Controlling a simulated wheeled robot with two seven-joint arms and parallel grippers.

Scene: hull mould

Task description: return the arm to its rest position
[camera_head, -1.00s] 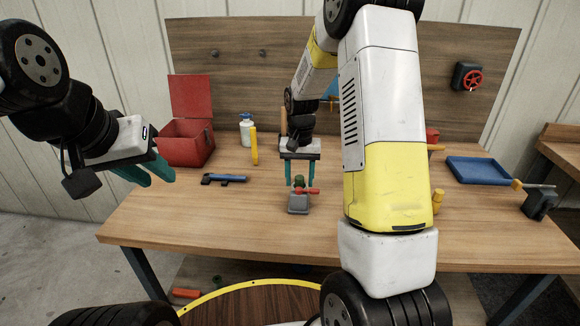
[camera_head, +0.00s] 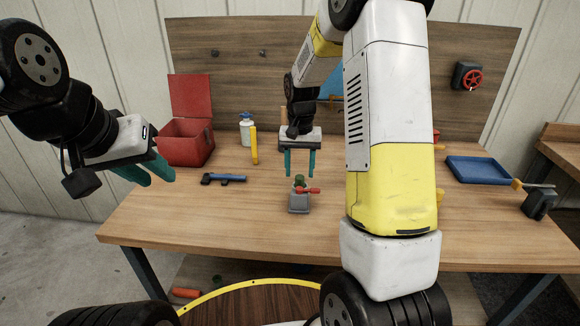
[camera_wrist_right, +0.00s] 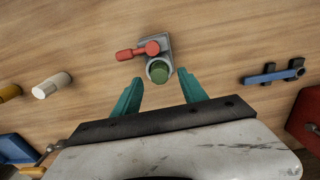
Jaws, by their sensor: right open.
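My right gripper (camera_head: 300,163) has teal fingers that are apart with nothing between them. It hangs above a small grey fixture (camera_head: 299,204) with a red-handled lever (camera_head: 308,190) and a green round piece (camera_head: 299,181). In the right wrist view the gripper (camera_wrist_right: 160,94) is open, and the green piece (camera_wrist_right: 159,72) lies just beyond the fingertips. My right arm crosses the middle of the head view and hides part of the table. My left gripper (camera_head: 160,172) is off the table's left side, its teal fingers pointing right; their gap is hard to judge.
The wooden table (camera_head: 180,225) holds an open red box (camera_head: 186,143), a white bottle (camera_head: 246,130), a yellow cylinder (camera_head: 254,146), a blue tool (camera_head: 224,178) and a blue tray (camera_head: 478,170). A panel with a red wheel (camera_head: 471,79) stands behind. The front left tabletop is clear.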

